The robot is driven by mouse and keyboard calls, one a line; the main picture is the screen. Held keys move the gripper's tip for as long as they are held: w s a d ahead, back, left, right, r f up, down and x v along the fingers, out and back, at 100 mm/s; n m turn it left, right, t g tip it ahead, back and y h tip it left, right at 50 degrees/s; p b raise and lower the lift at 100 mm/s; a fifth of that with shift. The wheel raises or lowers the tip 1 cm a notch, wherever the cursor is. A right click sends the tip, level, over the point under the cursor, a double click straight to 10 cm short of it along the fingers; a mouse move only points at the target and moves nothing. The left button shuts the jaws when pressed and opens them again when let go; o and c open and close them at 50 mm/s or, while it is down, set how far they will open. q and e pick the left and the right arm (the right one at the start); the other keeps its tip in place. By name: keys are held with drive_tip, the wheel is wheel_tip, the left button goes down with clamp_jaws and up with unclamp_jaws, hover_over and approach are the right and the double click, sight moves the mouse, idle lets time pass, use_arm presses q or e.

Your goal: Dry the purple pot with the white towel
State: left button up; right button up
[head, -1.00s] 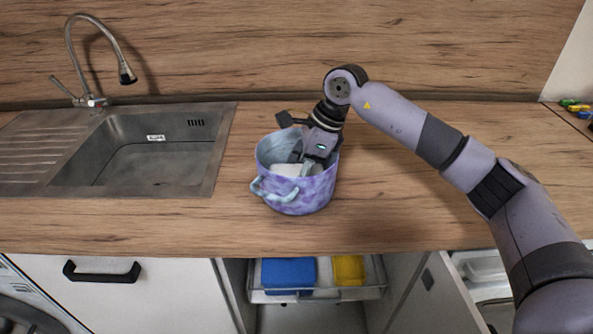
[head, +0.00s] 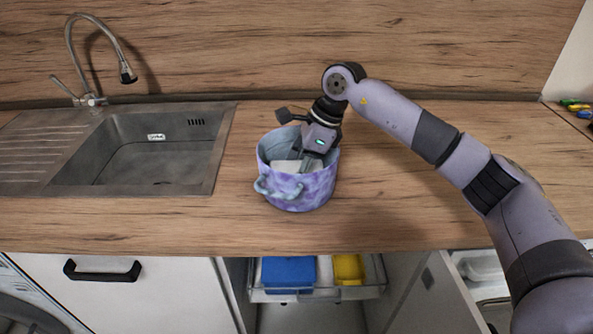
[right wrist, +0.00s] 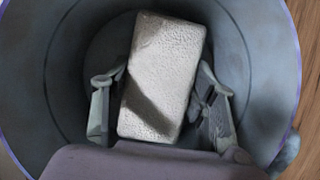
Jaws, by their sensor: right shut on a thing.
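The purple pot (head: 312,190) stands upright on the wooden counter, right of the sink. It is mottled purple outside and grey-blue inside, with a pale blue handle facing the front. My right gripper (head: 302,164) reaches down into the pot from above. It is shut on the white towel (right wrist: 163,70), which looks like a thick, textured block between the two fingers in the right wrist view. In the head view, part of the towel (head: 286,167) shows inside the pot, and the front wall hides its lower part. Contact with the pot's floor cannot be told. My left gripper is not in view.
A steel sink (head: 215,150) with a tap (head: 97,50) is at the left. Below the counter, an open drawer holds a blue item (head: 288,272) and a yellow item (head: 348,268). Small coloured objects (head: 576,105) lie far right. The counter (head: 400,215) around the pot is clear.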

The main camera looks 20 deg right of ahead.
drive_tip(key=shift+s+a+r, duration=0.1)
drive_tip(key=shift+s+a, duration=0.05)
drive_tip(key=shift+s, duration=0.45)
drive_tip(key=shift+s+a, duration=0.15)
drive_tip(key=shift+s, duration=0.4)
drive_tip(key=shift+w+d, duration=0.2)
drive_tip(key=shift+w, duration=0.4)
drive_tip(key=shift+w+d, duration=0.15)
drive_tip(key=shift+w, duration=0.45)
drive_tip(key=shift+s, duration=0.1)
drive_tip(key=shift+s+a, duration=0.2)
drive_tip(key=shift+s, duration=0.35)
drive_tip(key=shift+s+a, duration=0.15)
drive_tip(key=shift+s, duration=0.35)
drive_tip(key=shift+w+d, duration=0.2)
drive_tip(key=shift+w, duration=0.4)
drive_tip(key=shift+w+d, duration=0.15)
drive_tip(key=shift+w, duration=0.4)
drive_tip(key=shift+s+a+b, duration=0.2)
drive_tip(key=shift+s, duration=0.4)
drive_tip(key=shift+s+a+b, duration=0.15)
drive_tip(key=shift+s+b, duration=0.05)
drive_tip(key=shift+s, duration=0.4)
